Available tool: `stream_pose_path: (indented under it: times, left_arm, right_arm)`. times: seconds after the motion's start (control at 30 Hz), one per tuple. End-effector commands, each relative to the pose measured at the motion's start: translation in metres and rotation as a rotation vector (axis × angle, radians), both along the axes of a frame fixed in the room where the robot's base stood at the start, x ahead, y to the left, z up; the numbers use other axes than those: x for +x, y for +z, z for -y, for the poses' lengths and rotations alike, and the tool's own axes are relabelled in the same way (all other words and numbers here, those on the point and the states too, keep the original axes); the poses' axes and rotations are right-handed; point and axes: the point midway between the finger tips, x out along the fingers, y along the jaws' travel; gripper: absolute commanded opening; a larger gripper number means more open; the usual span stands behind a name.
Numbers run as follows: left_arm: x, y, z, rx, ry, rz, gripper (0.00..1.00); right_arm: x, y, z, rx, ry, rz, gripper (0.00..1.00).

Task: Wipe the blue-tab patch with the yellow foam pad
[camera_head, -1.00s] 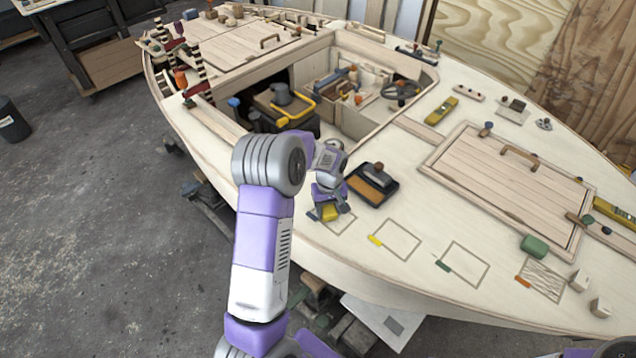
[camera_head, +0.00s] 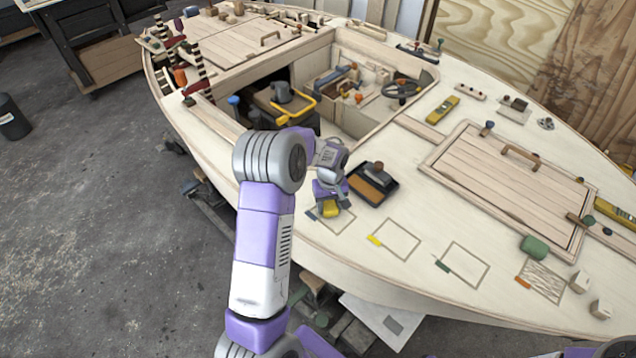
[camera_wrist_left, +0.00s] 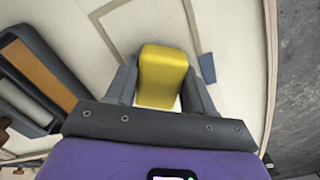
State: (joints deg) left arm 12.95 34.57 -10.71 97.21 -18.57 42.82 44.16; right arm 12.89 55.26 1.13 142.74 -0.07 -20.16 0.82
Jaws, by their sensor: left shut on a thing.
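My left gripper (camera_head: 330,205) is shut on the yellow foam pad (camera_head: 331,210), over the blue-tab patch (camera_head: 341,226) near the hull's front edge. In the left wrist view the pad (camera_wrist_left: 163,76) sits between the two grey fingers. The blue tab (camera_head: 312,214) shows just left of the gripper, and in the wrist view it lies right of the pad (camera_wrist_left: 207,67). The gripper and pad hide part of the patch; its visible part looks clean. I cannot tell whether the pad touches the surface. My right gripper is not in view.
A dark tray with an orange-brown inside (camera_head: 369,187) lies close right of the gripper. Yellow-tab (camera_head: 396,240), green-tab (camera_head: 464,265) and orange-tab (camera_head: 543,279) patches run to the right; the orange one bears grey scribbles. A green block (camera_head: 534,246) lies near it. The open cockpit is behind.

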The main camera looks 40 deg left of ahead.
Motion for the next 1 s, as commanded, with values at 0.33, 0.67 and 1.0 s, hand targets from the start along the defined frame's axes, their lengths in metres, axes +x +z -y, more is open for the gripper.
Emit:
stream_pose_path:
  times: [0.33,0.67,1.0]
  left_arm:
    - [-0.002,0.000,0.030,0.000,0.001,0.000,0.24]
    - [-0.004,0.000,0.058,0.000,0.006,0.000,0.24]
    - [-0.004,0.000,0.058,0.001,0.012,-0.001,0.24]
  right_arm:
    - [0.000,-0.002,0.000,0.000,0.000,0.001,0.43]
    - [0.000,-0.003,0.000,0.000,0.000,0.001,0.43]
    - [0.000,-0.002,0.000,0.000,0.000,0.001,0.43]
